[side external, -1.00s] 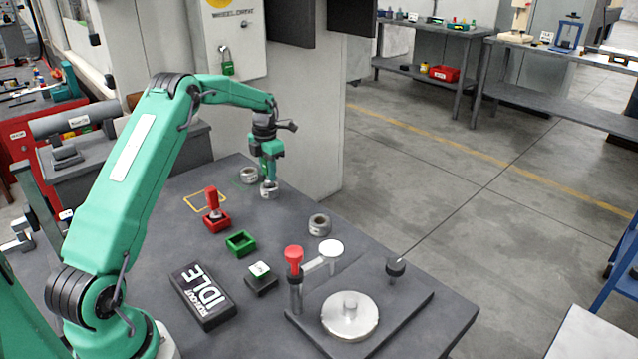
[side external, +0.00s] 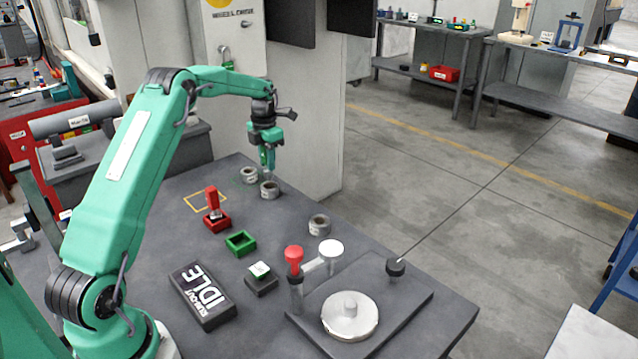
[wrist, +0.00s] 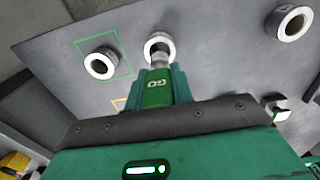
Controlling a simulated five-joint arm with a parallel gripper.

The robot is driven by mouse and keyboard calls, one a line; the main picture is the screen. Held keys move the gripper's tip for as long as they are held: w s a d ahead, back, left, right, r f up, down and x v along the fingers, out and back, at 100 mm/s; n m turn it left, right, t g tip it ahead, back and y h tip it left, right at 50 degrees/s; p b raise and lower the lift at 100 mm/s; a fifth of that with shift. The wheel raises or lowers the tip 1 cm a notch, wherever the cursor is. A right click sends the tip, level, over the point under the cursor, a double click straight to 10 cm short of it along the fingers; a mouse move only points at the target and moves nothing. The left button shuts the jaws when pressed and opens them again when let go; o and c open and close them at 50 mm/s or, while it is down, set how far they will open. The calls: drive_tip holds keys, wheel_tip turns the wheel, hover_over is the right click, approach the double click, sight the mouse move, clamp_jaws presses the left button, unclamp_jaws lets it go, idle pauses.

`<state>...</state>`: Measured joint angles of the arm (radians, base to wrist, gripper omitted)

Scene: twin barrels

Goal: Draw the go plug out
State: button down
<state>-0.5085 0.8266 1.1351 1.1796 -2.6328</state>
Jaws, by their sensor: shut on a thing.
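The go plug has a green handle marked GO (wrist: 157,90) and a grey metal end (wrist: 159,61). My gripper (side external: 268,165) is shut on its handle and points down over a grey ring (side external: 269,190). In the wrist view the metal end overlaps the near edge of that ring (wrist: 164,38), and part of the dark bore shows beyond it. The plug's lower end is at or just above the ring's top; I cannot tell whether it is fully clear. An empty green holder (side external: 241,243) sits nearer on the bench.
A second ring (side external: 249,175) stands in a green outline close by, and a third (side external: 319,225) stands to the right. A red-handled plug (side external: 212,198) stands in a red holder (side external: 217,223). A grey machine cabinet (side external: 310,130) rises close behind my gripper.

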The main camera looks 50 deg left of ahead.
drive_tip(key=shift+r, duration=3.25)
drive_tip(key=shift+d, duration=0.15)
drive_tip(key=s+d+r+m, duration=0.2)
drive_tip(key=d+r+m, duration=0.1)
drive_tip(key=d+m, duration=0.6)
drive_tip(key=s+d+r+m, duration=0.3)
drive_tip(key=d+m, duration=0.7)
drive_tip(key=m, duration=0.5)
drive_tip(key=s+d+r+m, duration=0.2)
drive_tip(key=d+m, duration=0.7)
drive_tip(key=m, duration=0.3)
drive_tip(key=shift+s+d+r, duration=0.2)
drive_tip(key=shift+d+r, duration=0.15)
drive_tip(key=shift+r, duration=0.05)
